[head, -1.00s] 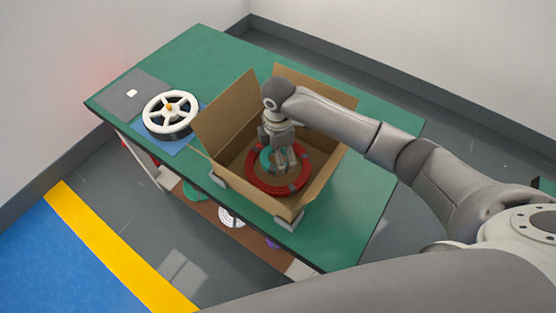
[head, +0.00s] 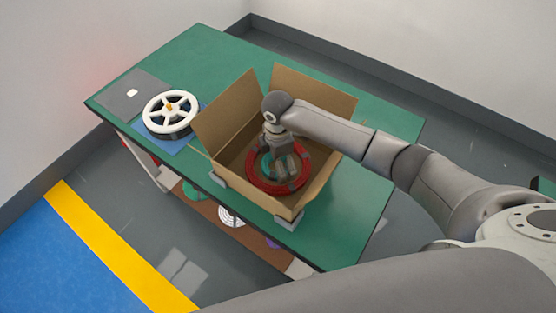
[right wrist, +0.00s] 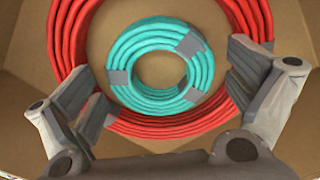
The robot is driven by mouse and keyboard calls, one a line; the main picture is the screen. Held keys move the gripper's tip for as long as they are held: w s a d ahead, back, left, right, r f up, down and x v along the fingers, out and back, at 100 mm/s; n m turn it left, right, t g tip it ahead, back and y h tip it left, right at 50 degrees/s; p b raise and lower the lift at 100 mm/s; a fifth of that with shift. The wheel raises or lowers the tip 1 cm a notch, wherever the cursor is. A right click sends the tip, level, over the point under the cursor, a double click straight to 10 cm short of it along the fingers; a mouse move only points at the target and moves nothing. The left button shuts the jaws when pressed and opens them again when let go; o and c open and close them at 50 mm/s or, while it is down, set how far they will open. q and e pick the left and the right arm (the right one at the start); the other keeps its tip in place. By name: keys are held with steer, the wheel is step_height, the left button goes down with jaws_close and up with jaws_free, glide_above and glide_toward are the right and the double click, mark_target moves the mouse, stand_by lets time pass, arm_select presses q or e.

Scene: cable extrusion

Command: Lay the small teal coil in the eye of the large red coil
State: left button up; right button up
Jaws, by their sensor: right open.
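The large red coil (head: 305,172) lies flat on the floor of the open cardboard box; it also shows in the right wrist view (right wrist: 62,40). The small teal coil (right wrist: 128,55), bound with grey tape, appears within the red coil's eye in the right wrist view. Its near edge overlaps the red ring there, and I cannot tell whether they touch. In the head view the teal coil (head: 266,166) is partly hidden by my right gripper (head: 283,166). That gripper is low in the box, its fingers (right wrist: 168,92) spread apart on either side of the teal coil. My left gripper is not in view.
The cardboard box (head: 225,115) stands on the green table (head: 205,55) with its flaps up around my right arm. A white spool (head: 171,110) stands on a blue mat to the left. Several coils lie on the shelf below.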

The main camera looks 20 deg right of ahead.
step_height(320, 180, up, 12)
steer(key=shift+r+b, duration=0.15)
steer(key=shift+b, duration=0.15)
stand_by(0.3)
stand_by(0.4)
